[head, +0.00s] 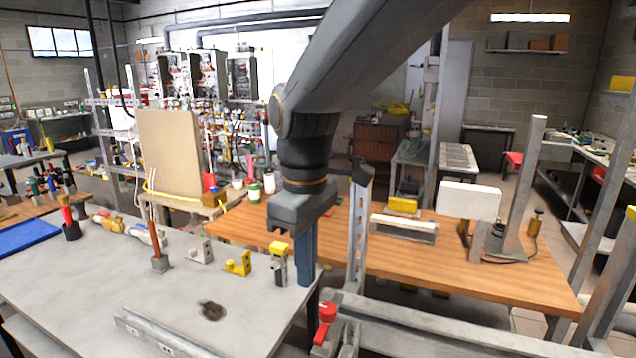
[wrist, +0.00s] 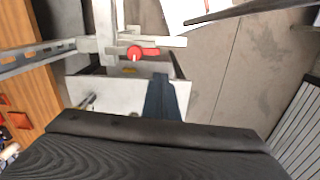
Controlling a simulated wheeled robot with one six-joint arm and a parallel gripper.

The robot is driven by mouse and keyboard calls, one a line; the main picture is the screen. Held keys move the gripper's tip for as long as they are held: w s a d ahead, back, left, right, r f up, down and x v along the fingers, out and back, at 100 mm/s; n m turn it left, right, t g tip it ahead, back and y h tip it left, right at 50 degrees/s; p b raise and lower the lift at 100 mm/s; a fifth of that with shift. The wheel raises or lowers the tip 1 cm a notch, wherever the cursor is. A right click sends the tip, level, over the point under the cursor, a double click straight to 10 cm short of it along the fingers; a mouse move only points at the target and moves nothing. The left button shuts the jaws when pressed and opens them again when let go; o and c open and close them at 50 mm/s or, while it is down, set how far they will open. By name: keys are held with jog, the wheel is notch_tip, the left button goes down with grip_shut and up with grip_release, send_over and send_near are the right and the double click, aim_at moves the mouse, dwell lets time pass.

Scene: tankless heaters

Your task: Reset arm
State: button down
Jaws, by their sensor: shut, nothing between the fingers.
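My gripper (head: 306,258) hangs down from my dark arm near the middle of the head view. It points downward beside the right end of the grey workbench (head: 120,300), close to a small yellow-topped fixture (head: 279,262). Its blue-grey fingers are together with nothing between them. In the wrist view the fingers (wrist: 160,98) show at the lower middle, in front of a light grey surface.
A red-handled valve (head: 326,318) on a metal frame stands just right of and below the gripper; its red handle also shows in the wrist view (wrist: 136,52). An upright metal post (head: 357,230) stands close by. A wooden table (head: 440,268) lies behind.

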jog(key=d+f+m+t+b, duration=0.1)
jog(key=d+f+m+b, duration=0.9)
jog(key=d+f, duration=1.1)
notch_tip(320, 180, down, 4)
jog(key=shift+s+r+m, duration=0.1)
jog(key=shift+s+m, duration=0.25)
jog(key=shift+m, duration=0.85)
jog(key=c, duration=2.5)
grip_release()
